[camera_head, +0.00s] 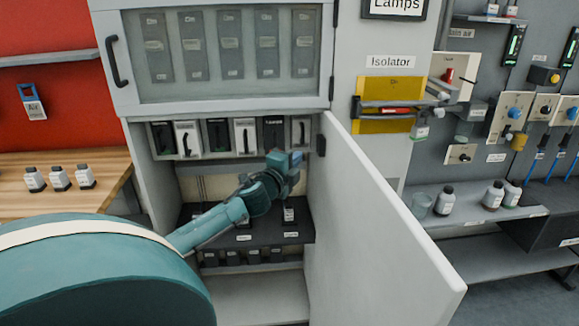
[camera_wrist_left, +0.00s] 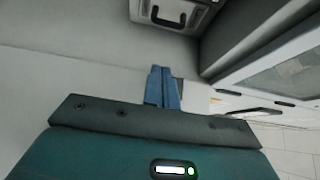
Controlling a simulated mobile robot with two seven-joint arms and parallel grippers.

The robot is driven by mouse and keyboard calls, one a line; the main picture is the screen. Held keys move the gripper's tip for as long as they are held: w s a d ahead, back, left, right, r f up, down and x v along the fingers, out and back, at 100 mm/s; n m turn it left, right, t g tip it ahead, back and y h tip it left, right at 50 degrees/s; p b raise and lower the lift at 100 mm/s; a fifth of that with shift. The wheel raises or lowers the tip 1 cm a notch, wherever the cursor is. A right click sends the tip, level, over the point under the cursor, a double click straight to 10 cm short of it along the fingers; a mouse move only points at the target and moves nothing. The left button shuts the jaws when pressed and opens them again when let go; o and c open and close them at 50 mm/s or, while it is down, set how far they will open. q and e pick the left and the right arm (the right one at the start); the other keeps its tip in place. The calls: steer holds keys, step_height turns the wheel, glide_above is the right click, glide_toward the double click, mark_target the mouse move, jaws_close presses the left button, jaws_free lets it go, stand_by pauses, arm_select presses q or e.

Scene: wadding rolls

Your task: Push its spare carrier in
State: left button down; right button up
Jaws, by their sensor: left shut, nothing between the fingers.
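A row of carriers with upright handles sits under the glazed upper door of the cabinet. It includes a white carrier (camera_head: 187,138), another white carrier (camera_head: 245,135), a dark carrier (camera_head: 274,132) and a light carrier with a black handle (camera_head: 301,132) at the right end. I cannot tell which one is the spare. My left gripper (camera_head: 292,160) is inside the cabinet, just below the right end of the row. In the left wrist view its blue fingers (camera_wrist_left: 162,85) are together and empty. A light panel with a dark handle (camera_wrist_left: 170,17) lies beyond them, apart from the fingertips.
The open lower door (camera_head: 375,225) swings out right of my arm. A dark shelf (camera_head: 265,232) with small items lies below the gripper. The upper door (camera_head: 225,100) is shut. A wooden bench (camera_head: 95,165) with bottles stands left, and a shelf with bottles (camera_head: 490,215) stands right.

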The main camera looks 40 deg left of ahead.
arm_select(q)
steer(key=shift+v, duration=1.55)
